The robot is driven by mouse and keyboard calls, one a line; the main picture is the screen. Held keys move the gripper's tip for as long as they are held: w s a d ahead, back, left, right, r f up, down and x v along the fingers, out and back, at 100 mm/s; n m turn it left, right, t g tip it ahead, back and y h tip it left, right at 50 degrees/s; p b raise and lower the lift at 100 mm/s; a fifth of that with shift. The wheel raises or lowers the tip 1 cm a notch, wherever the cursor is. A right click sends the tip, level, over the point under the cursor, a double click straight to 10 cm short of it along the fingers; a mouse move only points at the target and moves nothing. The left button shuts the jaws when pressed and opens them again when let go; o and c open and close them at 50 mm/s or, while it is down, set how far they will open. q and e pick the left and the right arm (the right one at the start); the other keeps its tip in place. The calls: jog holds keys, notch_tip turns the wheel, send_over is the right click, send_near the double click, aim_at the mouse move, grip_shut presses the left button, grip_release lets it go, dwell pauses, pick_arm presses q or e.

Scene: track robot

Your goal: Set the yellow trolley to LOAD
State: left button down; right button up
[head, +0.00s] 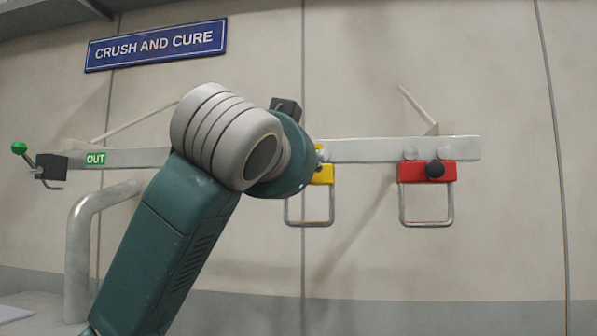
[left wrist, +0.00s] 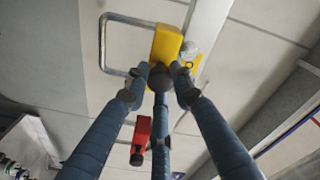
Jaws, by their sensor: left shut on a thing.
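The yellow trolley (head: 323,175) hangs on the pale rail (head: 380,150), with a metal loop below it. My left arm covers most of it in the head view. In the left wrist view, the fingers of my left gripper (left wrist: 158,84) are shut on the dark knob (left wrist: 160,77) of the yellow trolley (left wrist: 166,43). The gripper itself is hidden behind my arm in the head view. A green OUT label (head: 95,159) is on the left part of the rail. No LOAD mark shows. My right gripper is not in view.
A red trolley (head: 427,172) with a black knob hangs on the rail to the right, a gap away from the yellow one. A green-knobbed lever (head: 19,148) is at the rail's left end. A bent grey pipe (head: 80,240) stands below OUT.

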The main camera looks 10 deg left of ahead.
pick_arm(q)
jog(key=shift+d, duration=0.15)
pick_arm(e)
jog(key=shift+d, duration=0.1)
pick_arm(q)
jog(key=c, duration=1.5)
grip_release()
jog(key=shift+c, duration=0.2)
jog(key=shift+o, duration=0.4)
jog(key=shift+d, duration=0.2)
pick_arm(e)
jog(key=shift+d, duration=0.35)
pick_arm(q)
jog(key=s+a, duration=0.1)
jog(key=s, duration=1.1)
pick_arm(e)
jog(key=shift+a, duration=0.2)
pick_arm(q)
jog(key=shift+w+a+f, duration=0.1)
jog(key=shift+w+f, duration=0.05)
